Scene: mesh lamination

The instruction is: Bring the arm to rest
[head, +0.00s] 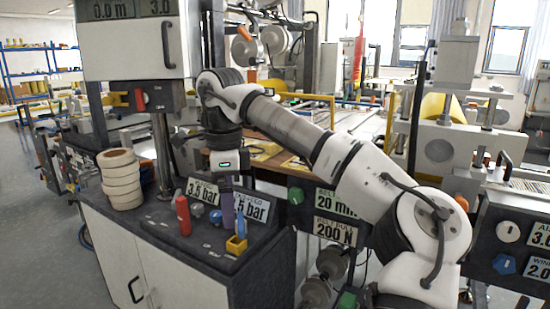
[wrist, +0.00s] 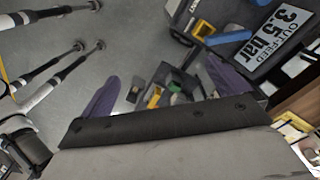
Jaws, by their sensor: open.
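My arm reaches from the lower right of the head view across to the left, bent at the elbow, with its wrist over the dark-topped cabinet (head: 165,222). My gripper (wrist: 163,72) points down over this cabinet. In the wrist view its two purple fingers stand wide apart with nothing between them. In the head view one purple finger shows in front of the pressure signs; the other cannot be made out.
Pressure signs (head: 257,208) stand close behind the gripper. A metal post (head: 161,150) rises to its left. Grey floor (head: 30,210) is clear at far left.

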